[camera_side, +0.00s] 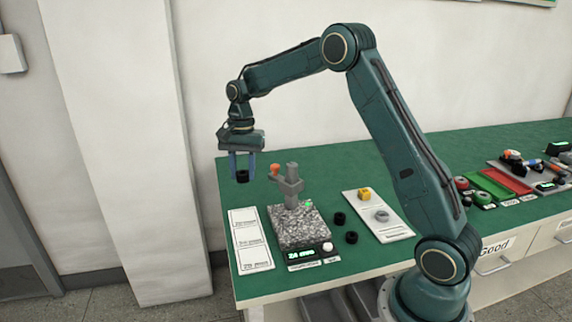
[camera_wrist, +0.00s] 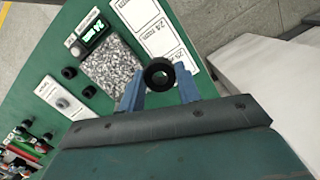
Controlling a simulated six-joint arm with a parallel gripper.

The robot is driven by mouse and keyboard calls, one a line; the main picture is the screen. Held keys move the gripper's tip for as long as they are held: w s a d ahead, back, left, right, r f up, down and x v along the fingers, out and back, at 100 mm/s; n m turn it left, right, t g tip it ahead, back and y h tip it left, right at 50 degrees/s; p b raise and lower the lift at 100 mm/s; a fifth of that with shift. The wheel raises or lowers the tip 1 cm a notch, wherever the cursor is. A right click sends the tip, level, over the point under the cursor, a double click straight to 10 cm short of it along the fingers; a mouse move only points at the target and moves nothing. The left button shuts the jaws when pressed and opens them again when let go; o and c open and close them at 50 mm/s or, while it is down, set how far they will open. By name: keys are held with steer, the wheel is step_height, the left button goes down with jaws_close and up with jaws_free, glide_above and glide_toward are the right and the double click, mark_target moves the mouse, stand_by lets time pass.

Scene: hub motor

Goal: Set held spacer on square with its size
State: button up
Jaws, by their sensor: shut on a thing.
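My gripper (camera_side: 242,168) is shut on a black ring-shaped spacer (camera_side: 242,177). The wrist view shows this spacer (camera_wrist: 158,74) between the blue fingers, its hole facing the camera. In the side view the spacer is held in the air, behind and above the white card (camera_side: 250,240), which has several outlined squares stacked in a column. The card (camera_wrist: 158,20) partly shows past the spacer in the wrist view; its print is too small to read surely. The gauge with a speckled stone base (camera_side: 299,228) stands right of the card, its green display (camera_side: 301,252) reading about 24 mm.
Two black spacers (camera_side: 339,218) (camera_side: 351,238) lie right of the gauge. A white tray (camera_side: 383,232) holds a yellow block (camera_side: 364,194) and a grey ring (camera_side: 382,215). The gauge's upright post (camera_side: 292,185) rises close to my gripper. Coloured trays lie far right.

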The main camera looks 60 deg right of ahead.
glide_above(248, 234)
steer(key=f, duration=1.4)
steer(key=shift+w+d, duration=0.15)
steer(key=shift+d, duration=0.05)
steer(key=shift+f, duration=2.1)
steer(key=shift+f, duration=0.15)
steer(key=o, duration=1)
steer(key=shift+o, duration=0.2)
step_height(248, 234, up, 12)
steer(key=d, duration=0.1)
steer(key=shift+w+d, duration=0.2)
steer(key=shift+w, duration=0.05)
